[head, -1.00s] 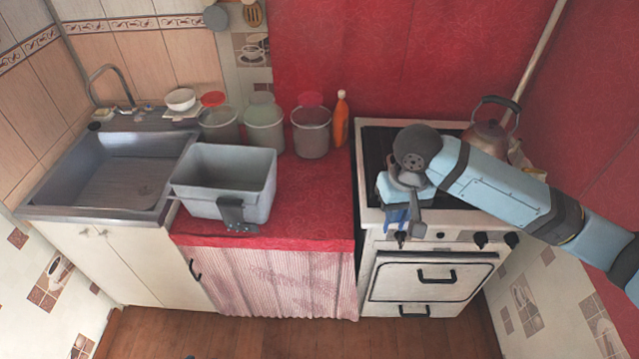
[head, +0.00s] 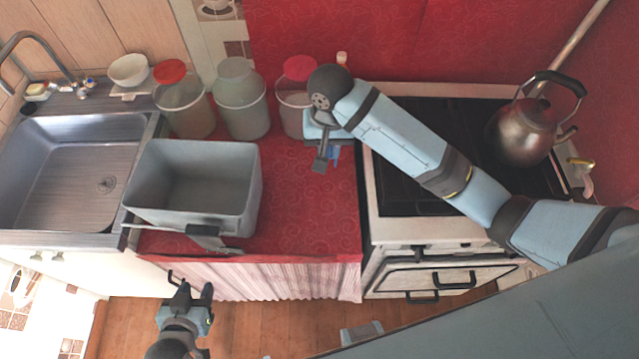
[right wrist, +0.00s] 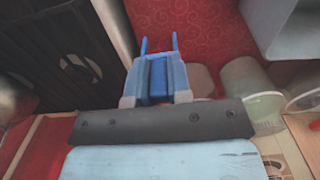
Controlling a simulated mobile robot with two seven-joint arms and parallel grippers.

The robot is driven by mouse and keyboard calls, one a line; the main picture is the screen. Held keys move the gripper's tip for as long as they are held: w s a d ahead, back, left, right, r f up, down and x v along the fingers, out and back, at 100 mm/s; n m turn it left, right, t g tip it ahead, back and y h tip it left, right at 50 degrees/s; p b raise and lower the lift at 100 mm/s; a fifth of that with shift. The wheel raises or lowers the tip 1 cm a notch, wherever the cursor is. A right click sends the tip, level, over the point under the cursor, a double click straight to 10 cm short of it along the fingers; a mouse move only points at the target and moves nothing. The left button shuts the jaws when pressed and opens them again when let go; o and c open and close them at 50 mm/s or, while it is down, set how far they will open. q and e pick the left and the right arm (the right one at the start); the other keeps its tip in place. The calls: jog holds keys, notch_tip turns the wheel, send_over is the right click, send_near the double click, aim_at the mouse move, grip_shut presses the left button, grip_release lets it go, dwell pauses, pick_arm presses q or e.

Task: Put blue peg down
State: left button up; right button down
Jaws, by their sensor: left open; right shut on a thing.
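The blue peg (head: 336,155) is mostly hidden behind my right gripper (head: 322,158) in the head view. The right wrist view shows the blue peg (right wrist: 158,75) gripped between the fingers, its two prongs pointing away over red cloth. My right gripper (right wrist: 156,98) is shut on it at the right part of the red oilcloth counter (head: 310,205), beside the stove. I cannot tell the peg's height above the cloth. My left gripper (head: 196,291) is open and empty, low in front of the counter.
A grey bin (head: 185,215) stands on the counter's left, with a dark flat tool (head: 210,237) at its front. Several lidded jars, including one with a red lid (head: 172,72), line the back. The stove (head: 410,200) carries a kettle (head: 525,130). The cloth's front right is clear.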

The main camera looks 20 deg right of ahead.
jog(key=shift+w+a+f, duration=0.1)
jog(key=shift+w+f, duration=0.05)
jog(key=shift+w, duration=0.15)
jog(key=shift+f, duration=0.4)
jog(key=shift+f+p, duration=0.3)
jog(key=shift+f, duration=9.2)
jog(key=shift+f, duration=0.1)
jog(key=c, duration=1.1)
grip_release()
jog(key=shift+o, duration=0.2)
notch_tip(320, 180, up, 12)
